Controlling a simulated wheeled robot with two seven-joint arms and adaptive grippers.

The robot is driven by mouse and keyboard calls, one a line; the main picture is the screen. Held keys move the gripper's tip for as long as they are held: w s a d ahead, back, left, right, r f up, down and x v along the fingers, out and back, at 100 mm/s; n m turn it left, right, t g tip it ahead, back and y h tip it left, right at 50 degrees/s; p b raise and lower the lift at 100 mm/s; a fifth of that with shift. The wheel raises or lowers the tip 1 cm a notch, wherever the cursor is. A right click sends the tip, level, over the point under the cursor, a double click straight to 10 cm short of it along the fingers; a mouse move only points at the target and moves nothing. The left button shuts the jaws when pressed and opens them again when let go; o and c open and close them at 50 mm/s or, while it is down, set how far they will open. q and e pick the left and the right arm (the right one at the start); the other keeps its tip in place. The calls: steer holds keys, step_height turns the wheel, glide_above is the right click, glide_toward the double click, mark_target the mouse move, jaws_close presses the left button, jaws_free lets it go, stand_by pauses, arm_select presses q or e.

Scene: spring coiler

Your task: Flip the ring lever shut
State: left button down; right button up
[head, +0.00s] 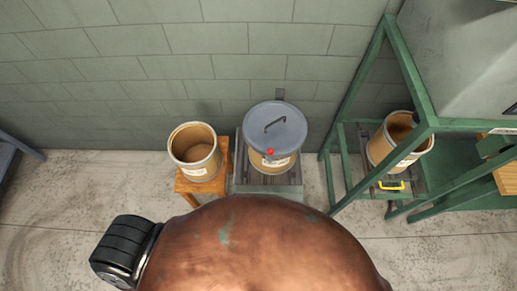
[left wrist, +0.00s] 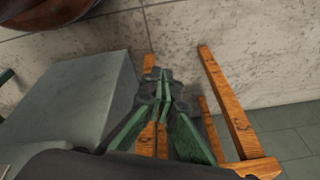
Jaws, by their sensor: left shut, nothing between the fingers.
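A drum (head: 266,165) with a grey lid (head: 290,113) stands against the wall in the head view. The lid has a dark bar handle on top. A red-tipped part (head: 270,152), which looks like the ring lever's end, shows at the lid's front rim. It is too small to tell how far the lever stands out. My left gripper (left wrist: 158,80) is shut and empty in the left wrist view, in front of orange wooden bars. The lidded drum cannot be made out there. My right gripper is in neither view.
An open drum (head: 195,152) sits on a wooden stool (head: 202,187) left of the lidded drum, which stands on a slatted grey platform (head: 267,182). A green frame (head: 333,160) holds another open drum (head: 398,143) at right. The left wrist view shows a grey block (left wrist: 75,100).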

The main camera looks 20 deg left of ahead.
arm_select(q)
steer(key=w+a+r+m+t+p, duration=0.15)
steer(key=w+r+t, duration=0.25)
steer(key=w+r, duration=0.95)
steer(key=w+a+r+m+t+p, duration=0.1)
steer(key=w+a+r+m+t, duration=0.25)
steer(key=w+r, duration=0.95)
steer(key=w+a+r+m+t+p, duration=0.15)
steer(key=w+r+t, duration=0.4)
steer(key=r, duration=1.45)
steer(key=d+r+m+h, duration=1)
steer(key=r+m+h, duration=0.1)
steer(key=m, duration=0.3)
steer(key=s+d+m+g+h, duration=0.5)
steer(key=s+m+g, duration=0.4)
steer(key=m+g, duration=0.1)
steer(key=shift+s+f+m+g+h, duration=0.3)
steer(key=shift+s+m+g, duration=0.05)
steer(key=shift+g, duration=0.25)
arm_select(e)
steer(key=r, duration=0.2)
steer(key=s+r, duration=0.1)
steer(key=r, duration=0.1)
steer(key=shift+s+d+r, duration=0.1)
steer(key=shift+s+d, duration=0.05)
